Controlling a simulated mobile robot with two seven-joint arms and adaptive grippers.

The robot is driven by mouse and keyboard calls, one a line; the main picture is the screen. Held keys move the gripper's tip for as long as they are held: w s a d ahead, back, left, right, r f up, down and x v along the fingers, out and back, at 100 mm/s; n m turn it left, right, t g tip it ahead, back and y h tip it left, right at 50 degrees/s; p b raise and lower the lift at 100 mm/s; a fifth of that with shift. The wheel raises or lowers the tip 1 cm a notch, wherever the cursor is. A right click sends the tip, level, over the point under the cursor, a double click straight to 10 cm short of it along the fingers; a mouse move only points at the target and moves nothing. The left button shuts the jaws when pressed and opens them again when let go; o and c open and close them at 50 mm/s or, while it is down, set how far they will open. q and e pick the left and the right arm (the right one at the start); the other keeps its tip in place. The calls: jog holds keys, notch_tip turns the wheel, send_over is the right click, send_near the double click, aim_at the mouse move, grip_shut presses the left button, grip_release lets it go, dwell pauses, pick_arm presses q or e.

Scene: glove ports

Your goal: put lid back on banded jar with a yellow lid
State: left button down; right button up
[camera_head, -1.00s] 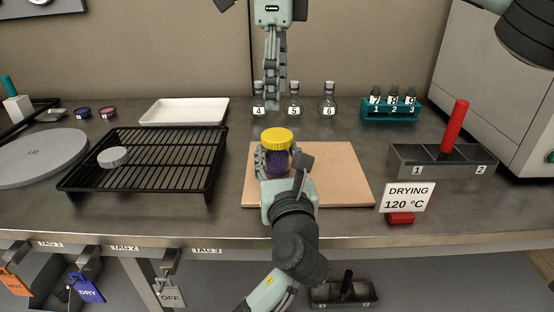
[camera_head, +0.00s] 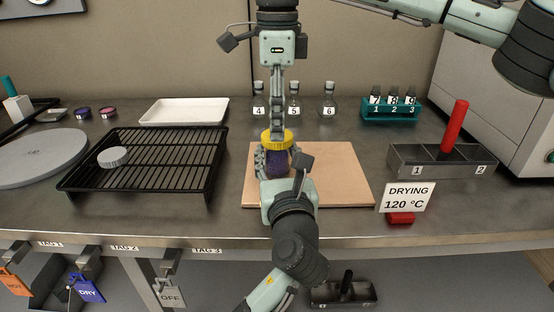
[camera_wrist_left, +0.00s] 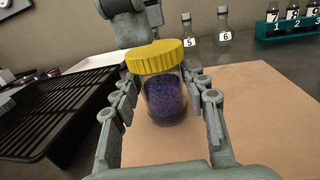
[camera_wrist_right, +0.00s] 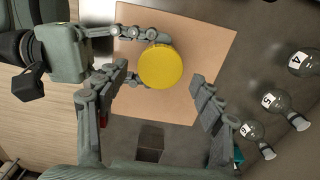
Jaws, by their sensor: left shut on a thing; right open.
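The jar (camera_wrist_left: 165,100) is clear glass with dark purple-blue contents. It stands upright at the left part of the tan board (camera_head: 335,185). The yellow lid (camera_head: 270,138) sits on the jar's mouth and looks level; the left wrist view (camera_wrist_left: 156,57) shows it too. I cannot tell whether it is screwed tight. My left gripper (camera_wrist_left: 160,108) is shut on the jar's glass body, one finger on each side. My right gripper (camera_head: 277,125) points down from above at the lid. In the right wrist view its fingers (camera_wrist_right: 160,85) are open, apart on either side of the round yellow lid (camera_wrist_right: 160,66).
A black wire rack (camera_head: 145,165) with a grey-white disc (camera_head: 113,156) stands to the left. Flasks 4, 5 and 6 (camera_head: 294,102) stand behind the board. A grey bin (camera_head: 425,160) and a DRYING sign (camera_head: 407,197) are at the right. The board's right part is clear.

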jog(key=shift+f, duration=1.15)
jog(key=shift+c, duration=0.6)
jog(key=c, duration=1.1)
jog(key=shift+m, duration=0.8)
jog(key=o, duration=1.3)
